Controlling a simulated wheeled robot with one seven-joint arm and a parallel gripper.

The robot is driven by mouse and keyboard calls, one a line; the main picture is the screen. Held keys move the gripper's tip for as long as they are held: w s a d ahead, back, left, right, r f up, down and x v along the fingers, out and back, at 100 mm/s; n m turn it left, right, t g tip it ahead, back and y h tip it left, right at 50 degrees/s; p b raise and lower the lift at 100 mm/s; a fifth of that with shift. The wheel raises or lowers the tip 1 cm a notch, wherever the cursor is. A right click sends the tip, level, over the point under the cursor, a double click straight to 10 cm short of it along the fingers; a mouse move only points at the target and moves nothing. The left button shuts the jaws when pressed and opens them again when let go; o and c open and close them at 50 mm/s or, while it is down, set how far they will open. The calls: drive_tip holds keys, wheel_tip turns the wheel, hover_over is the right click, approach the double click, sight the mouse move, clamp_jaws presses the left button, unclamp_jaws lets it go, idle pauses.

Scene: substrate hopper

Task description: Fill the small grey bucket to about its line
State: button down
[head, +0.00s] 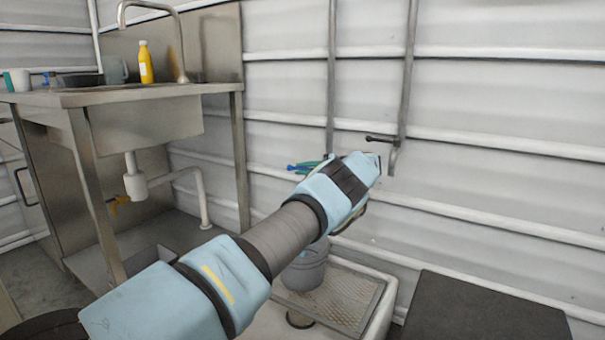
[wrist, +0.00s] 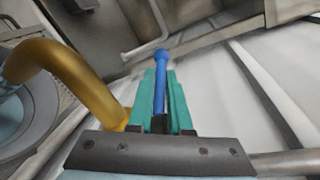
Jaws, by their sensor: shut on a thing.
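The small grey bucket (head: 304,272) stands upright on a grate, partly behind my arm in the head view. Its round rim also shows at the left edge of the wrist view (wrist: 52,108). A brass spout (wrist: 75,70) curves down beside the bucket's opening. My gripper (wrist: 161,78) has teal fingers shut on a blue lever (wrist: 161,57), whose rounded end sticks out past the fingertips. In the head view the gripper (head: 313,163) and the blue lever (head: 293,168) show just beyond my wrist.
The grate (head: 345,298) lies in a white basin (head: 381,318) against the wall. A second tap with a dark handle (head: 382,138) is on a wall pipe at right. A steel sink bench (head: 150,95) with a yellow bottle (head: 146,63) stands left.

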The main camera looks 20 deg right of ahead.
drive_tip(key=shift+s, duration=0.1)
drive_tip(key=c, duration=1.1)
unclamp_jaws()
drive_tip(key=shift+r+p, duration=0.15)
drive_tip(key=shift+p, duration=0.15)
